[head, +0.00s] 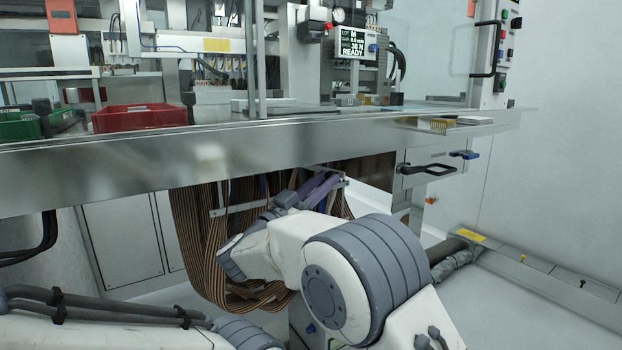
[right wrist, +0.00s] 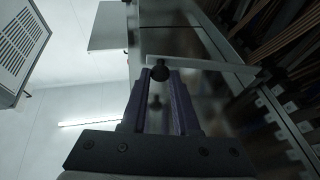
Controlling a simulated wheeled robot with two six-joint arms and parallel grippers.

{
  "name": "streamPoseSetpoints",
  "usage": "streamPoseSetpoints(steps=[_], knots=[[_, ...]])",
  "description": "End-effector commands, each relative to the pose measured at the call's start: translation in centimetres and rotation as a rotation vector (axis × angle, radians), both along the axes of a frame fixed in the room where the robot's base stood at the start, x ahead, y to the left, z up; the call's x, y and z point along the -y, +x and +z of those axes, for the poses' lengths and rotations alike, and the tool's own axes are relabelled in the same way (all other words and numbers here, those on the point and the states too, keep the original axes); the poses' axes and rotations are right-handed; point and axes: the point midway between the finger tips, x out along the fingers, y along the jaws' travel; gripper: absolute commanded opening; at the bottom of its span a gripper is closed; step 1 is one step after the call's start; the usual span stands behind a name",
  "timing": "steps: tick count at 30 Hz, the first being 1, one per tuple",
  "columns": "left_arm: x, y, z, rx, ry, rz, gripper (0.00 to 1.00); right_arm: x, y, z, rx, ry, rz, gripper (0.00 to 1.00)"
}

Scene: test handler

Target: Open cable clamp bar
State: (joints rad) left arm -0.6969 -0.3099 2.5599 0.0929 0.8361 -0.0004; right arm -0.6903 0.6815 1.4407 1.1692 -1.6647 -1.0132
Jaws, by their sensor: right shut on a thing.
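The cable clamp bar (head: 236,208) is a thin pale metal strip across the hanging ribbon cables (head: 203,245), below the machine's table edge. In the right wrist view the bar (right wrist: 205,64) runs from the fingertips to the right, with a round black knob (right wrist: 160,72) at its left end. My right gripper (head: 326,184) has purple fingers and reaches in under the table. In the right wrist view its fingertips (right wrist: 161,75) are shut on the knob. In the head view the knob is hidden by the gripper. My left gripper is not in view.
The steel table edge (head: 140,160) runs just above my right arm. A red bin (head: 139,117) and a green bin (head: 20,126) stand on the table at left. A drawer with a black handle (head: 427,169) is to the right.

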Motion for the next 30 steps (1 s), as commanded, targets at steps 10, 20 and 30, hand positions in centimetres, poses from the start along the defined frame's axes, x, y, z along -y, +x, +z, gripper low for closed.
streamPoseSetpoints(steps=[10,20,30], knots=[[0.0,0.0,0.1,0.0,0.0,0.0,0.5,0.2,0.0,0.3,0.005,-0.002,-0.004,0.0],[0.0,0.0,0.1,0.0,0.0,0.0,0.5,0.2,0.0,0.2,0.004,-0.002,-0.006,0.58],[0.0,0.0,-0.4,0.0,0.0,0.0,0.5,-0.9,-0.5,-0.8,0.001,-0.001,-0.008,0.58]])
